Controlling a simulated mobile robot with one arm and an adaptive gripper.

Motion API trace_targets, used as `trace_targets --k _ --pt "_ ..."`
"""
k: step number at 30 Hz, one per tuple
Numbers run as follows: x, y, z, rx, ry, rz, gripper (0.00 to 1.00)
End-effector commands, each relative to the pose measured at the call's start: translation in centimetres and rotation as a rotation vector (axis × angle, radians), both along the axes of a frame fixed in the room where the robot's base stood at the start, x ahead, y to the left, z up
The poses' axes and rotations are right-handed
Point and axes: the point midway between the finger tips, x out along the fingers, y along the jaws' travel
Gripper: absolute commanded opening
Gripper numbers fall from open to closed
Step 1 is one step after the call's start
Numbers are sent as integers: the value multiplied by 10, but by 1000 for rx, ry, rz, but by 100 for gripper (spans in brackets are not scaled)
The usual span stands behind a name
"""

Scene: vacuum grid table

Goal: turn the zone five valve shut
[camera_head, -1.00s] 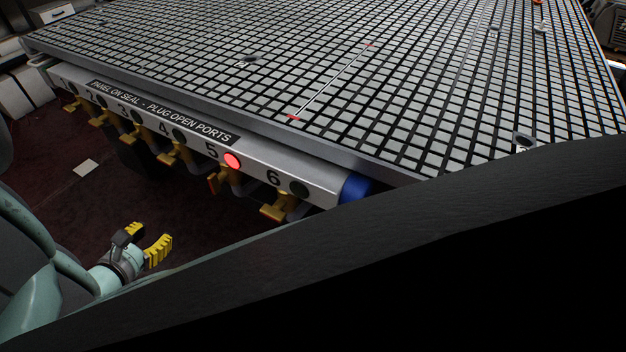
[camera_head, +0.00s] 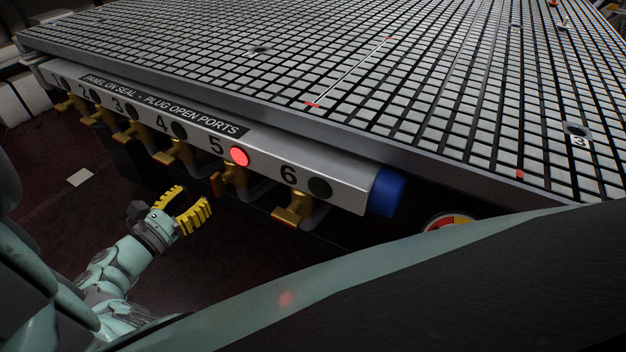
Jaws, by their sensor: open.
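The zone five valve (camera_head: 232,180) is a brass valve under the rail, below the number 5. Its handle shows an orange-red part at the left and stands at a different angle from the other handles. The round lamp (camera_head: 239,157) beside the 5 glows red. My gripper (camera_head: 192,203) has yellow ribbed fingers, spread apart and empty. In the picture it is just left of and below the zone five valve, with a small gap to it. How far apart they are in depth I cannot tell.
The zone six valve (camera_head: 293,209) hangs to the right, and the zone four valve (camera_head: 176,152) to the left. The numbered rail (camera_head: 340,190) ends in a blue cap (camera_head: 386,192). A gauge (camera_head: 449,221) shows partly at the lower right. The grid table (camera_head: 400,130) lies above.

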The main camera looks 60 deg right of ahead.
Motion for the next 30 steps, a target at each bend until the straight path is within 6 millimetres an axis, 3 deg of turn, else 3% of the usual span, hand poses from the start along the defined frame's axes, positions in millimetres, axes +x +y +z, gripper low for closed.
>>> trace_targets --k 6,12,24,25,30 --pt "2 -44 -2 1 0 -7 41" --pt "4 -67 -1 1 0 -4 41" --pt "5 -74 0 2 0 -3 41" --pt "5 -74 0 2 0 -2 45" --pt "5 -73 -1 2 0 -2 27"
